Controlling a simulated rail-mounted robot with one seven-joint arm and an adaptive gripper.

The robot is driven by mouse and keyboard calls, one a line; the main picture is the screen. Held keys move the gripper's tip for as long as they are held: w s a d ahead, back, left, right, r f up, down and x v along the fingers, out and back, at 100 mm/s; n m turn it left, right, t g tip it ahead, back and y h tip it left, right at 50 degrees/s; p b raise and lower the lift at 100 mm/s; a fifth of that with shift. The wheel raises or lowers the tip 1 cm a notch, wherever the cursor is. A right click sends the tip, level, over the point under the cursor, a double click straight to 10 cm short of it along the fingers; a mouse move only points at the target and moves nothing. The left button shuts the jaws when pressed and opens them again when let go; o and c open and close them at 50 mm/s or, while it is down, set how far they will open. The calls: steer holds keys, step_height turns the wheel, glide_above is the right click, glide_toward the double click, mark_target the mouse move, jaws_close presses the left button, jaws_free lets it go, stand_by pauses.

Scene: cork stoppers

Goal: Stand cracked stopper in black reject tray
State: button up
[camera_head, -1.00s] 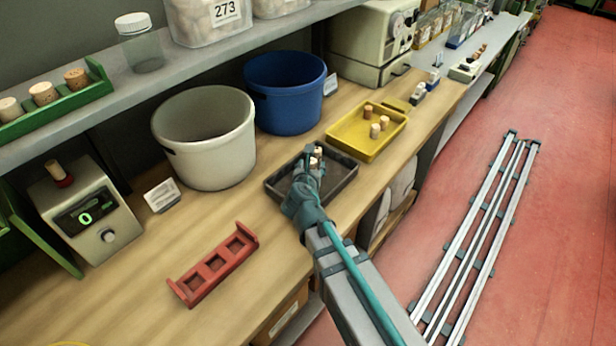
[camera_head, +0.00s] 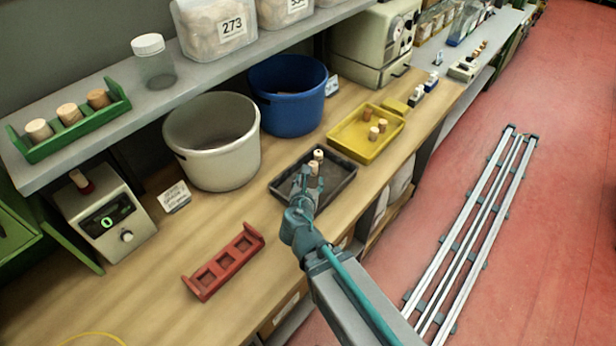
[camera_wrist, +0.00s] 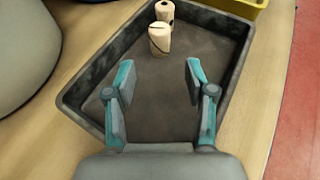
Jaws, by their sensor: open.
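The black tray (camera_head: 338,192) lies on the wooden bench; its rim also shows in the wrist view (camera_wrist: 88,88). Two pale stoppers stand upright inside it, near its far end. The nearer stopper (camera_wrist: 160,40) has a dark crack line across it and also shows in the head view (camera_head: 313,168). The farther stopper (camera_wrist: 164,10) has a dark spot on its top and also shows in the head view (camera_head: 318,155). My gripper (camera_wrist: 160,76) is open and empty over the tray, with its fingertips short of the cracked stopper and apart from it.
A yellow tray (camera_head: 349,148) with several stoppers lies beyond the black tray. A white bucket (camera_head: 212,150) and a blue bucket (camera_head: 287,100) stand behind. A red rack (camera_head: 223,264) with empty sockets and a scale (camera_head: 105,218) reading 0 are at left.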

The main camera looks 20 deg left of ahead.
steer(key=s+r+p, duration=0.1)
steer(key=p, duration=0.2)
steer(key=shift+s+d+p, duration=0.1)
steer(key=shift+s+p, duration=0.25)
steer(key=shift+p, duration=0.65)
steer(key=shift+f, duration=0.15)
